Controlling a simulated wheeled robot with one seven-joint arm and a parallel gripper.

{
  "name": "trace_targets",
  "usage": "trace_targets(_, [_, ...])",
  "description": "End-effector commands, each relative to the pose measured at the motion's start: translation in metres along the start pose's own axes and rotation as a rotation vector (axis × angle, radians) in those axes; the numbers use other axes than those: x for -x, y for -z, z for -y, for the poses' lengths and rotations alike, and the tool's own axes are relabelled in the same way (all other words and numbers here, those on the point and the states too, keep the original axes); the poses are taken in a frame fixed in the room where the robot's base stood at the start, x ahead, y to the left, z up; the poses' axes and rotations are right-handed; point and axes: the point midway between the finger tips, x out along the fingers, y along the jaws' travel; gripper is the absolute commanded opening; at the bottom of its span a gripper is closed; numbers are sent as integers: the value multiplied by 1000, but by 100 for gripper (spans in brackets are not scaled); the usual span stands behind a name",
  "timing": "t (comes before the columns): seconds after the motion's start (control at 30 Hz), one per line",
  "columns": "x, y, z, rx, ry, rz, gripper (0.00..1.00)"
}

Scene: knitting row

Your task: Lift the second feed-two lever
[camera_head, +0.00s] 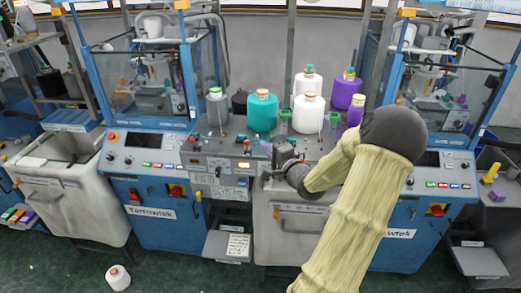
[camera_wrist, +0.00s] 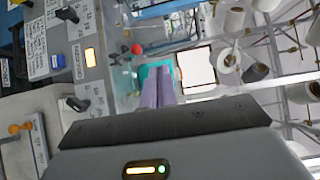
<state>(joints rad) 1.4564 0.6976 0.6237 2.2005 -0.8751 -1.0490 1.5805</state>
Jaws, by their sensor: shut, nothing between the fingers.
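The grey control panel (camera_head: 220,172) sits at the middle of the blue machine, with small switches, lit orange displays and labels too small to read. In the wrist view, the panel (camera_wrist: 88,35) runs along the left side. One black lever (camera_wrist: 68,14) is at its top and another black lever (camera_wrist: 76,103) lower down, with an orange display between them. I cannot tell which is the second feed-two lever. My gripper (camera_wrist: 159,72) is shut and empty, its two pale purple fingers side by side, right of the panel and apart from both levers. In the head view my gripper is at the panel's right.
A red ball knob (camera_wrist: 137,48) stands just left of my fingertips in the wrist view. Teal (camera_head: 262,113), white (camera_head: 307,115) and purple (camera_head: 345,90) yarn cones stand on the shelf behind the panel. A white cone (camera_head: 118,278) is on the floor at lower left.

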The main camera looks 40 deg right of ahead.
Motion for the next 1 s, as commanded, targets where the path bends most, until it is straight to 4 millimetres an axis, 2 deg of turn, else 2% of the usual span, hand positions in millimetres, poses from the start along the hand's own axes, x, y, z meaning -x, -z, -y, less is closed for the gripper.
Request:
trace_targets(0.1, [22, 6, 4, 3, -1, -12, 0])
trace_targets(0.23, [34, 7, 8, 1, -1, -13, 0])
trace_targets(0.67, [32, -2, 9, 5, -7, 5, 0])
trace_targets(0.83, [21, -22, -5, 82, -86, 21, 0])
trace_targets(1.0, [5, -63, -36, 274, -263, 67, 0])
